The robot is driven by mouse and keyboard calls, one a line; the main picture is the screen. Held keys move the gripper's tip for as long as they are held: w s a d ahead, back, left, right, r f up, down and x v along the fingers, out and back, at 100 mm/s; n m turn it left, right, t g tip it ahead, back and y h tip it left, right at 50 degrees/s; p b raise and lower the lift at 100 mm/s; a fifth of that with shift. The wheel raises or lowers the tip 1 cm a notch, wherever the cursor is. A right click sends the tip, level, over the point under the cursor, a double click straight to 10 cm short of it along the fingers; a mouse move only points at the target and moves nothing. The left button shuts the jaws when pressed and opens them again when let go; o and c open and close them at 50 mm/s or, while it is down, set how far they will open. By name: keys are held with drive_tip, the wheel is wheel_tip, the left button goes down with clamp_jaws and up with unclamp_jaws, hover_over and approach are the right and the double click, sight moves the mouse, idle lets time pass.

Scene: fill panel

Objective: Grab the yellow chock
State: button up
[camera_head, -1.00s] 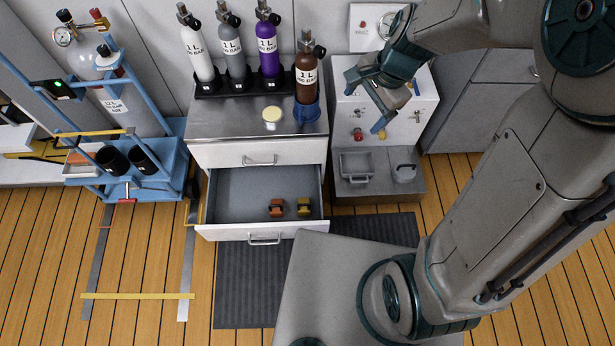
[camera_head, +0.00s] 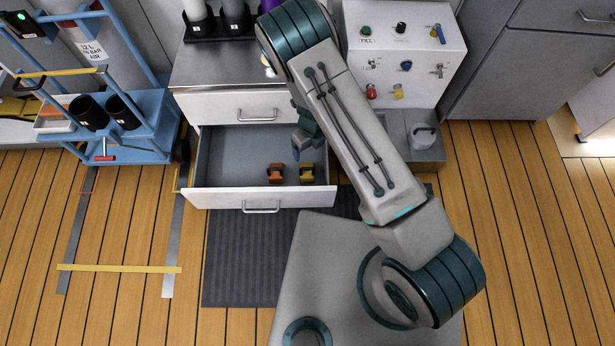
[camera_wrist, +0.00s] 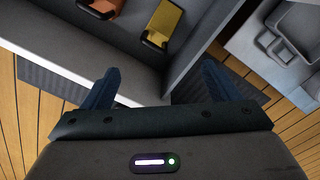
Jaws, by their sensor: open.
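The yellow chock (camera_head: 307,173) lies in the open drawer (camera_head: 225,190), near its front right. In the wrist view the yellow chock (camera_wrist: 164,24) is at the top, ahead of the fingers and apart from them. An orange chock (camera_head: 275,173) lies just left of it; it also shows in the wrist view (camera_wrist: 104,8). My gripper (camera_wrist: 158,85) is open and empty, its two blue fingers over the drawer's front wall area. In the head view my gripper (camera_head: 298,146) is partly hidden by my arm, above the drawer's right part.
The drawer's front panel (camera_head: 260,197) and side walls surround the chocks. A control panel (camera_head: 400,60) with knobs and a grey ledge stands to the right. The blue cylinder cart (camera_head: 130,140) stands left. The drawer's left part is empty.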

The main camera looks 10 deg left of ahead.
sight(306, 169)
drive_tip(key=shift+m, duration=0.3)
drive_tip(key=f+b, duration=0.3)
drive_tip(key=f, duration=0.7)
drive_tip(key=shift+s, duration=0.2)
drive_tip(key=shift+a+f+b, duration=0.2)
drive_tip(key=shift+f+b, duration=0.4)
drive_tip(key=shift+f, duration=0.35)
drive_tip(key=shift+a+f+b, duration=0.2)
drive_tip(key=shift+f+b, duration=0.35)
drive_tip(key=shift+f, duration=0.45)
drive_tip(key=shift+a+f+b, duration=0.2)
drive_tip(key=shift+f+b, duration=0.4)
drive_tip(key=shift+f, duration=0.35)
